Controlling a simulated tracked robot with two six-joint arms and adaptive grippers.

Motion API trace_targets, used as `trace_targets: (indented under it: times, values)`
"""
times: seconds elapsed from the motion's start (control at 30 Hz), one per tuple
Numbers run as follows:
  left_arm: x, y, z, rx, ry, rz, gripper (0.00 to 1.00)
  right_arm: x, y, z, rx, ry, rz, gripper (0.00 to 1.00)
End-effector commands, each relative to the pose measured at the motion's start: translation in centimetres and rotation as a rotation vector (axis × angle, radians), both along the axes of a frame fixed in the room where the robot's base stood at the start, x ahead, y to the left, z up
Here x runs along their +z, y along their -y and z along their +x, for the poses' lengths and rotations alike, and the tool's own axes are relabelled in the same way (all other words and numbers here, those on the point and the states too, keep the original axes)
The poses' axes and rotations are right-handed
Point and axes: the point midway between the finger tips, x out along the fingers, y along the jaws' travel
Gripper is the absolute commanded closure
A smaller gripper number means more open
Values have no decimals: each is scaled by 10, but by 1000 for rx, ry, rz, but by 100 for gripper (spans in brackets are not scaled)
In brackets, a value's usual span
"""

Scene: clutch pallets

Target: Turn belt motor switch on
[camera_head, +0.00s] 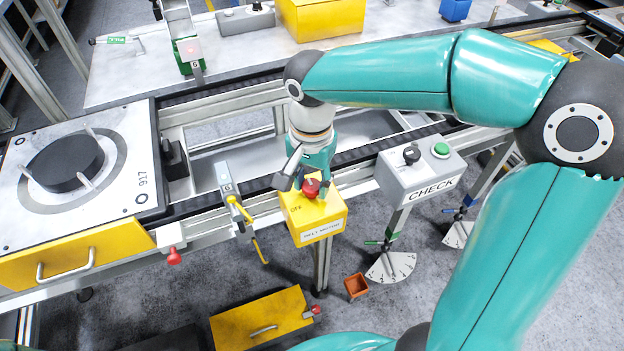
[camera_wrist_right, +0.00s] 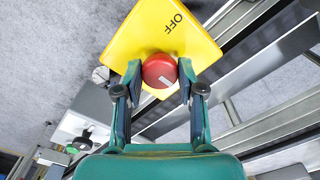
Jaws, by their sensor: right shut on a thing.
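The belt motor switch is a yellow box (camera_head: 318,222) on a post in the middle of the head view, with a "BELT MOTOR" label on its front. A red knob (camera_head: 311,187) sits on its top, with the word OFF printed beside it. My right gripper (camera_head: 300,182) reaches down to the box from behind and is shut on the knob. In the right wrist view the red knob (camera_wrist_right: 160,71) lies between the two fingertips of my gripper (camera_wrist_right: 158,92); OFF stands above it on the yellow top (camera_wrist_right: 135,40). My left gripper is out of view.
A grey CHECK box (camera_head: 420,175) with a black knob and a green button stands to the right. A yellow lever (camera_head: 240,210) is close on the left. A pallet (camera_head: 70,180) with a black disc lies further left. The conveyor runs behind.

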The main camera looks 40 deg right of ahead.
Motion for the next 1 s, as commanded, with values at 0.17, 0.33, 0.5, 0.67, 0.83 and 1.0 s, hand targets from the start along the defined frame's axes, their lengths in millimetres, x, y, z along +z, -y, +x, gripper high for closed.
trace_targets:
  times: [0.17, 0.33, 0.5, 0.67, 0.83, 1.0]
  values:
    - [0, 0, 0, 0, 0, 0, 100, 2, 0, 1, -2, 6, 1, 38]
    - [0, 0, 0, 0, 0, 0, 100, 1, 0, 1, -1, 4, 1, 36]
    - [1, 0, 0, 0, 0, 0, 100, 1, 0, 0, -1, 2, 0, 36]
    - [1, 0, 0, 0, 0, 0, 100, 13, 0, 1, -1, 6, 0, 36]
    - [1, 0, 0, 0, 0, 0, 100, 41, 0, 2, -1, 8, 1, 36]
    - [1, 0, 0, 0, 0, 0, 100, 76, 0, 2, -1, 9, 2, 36]
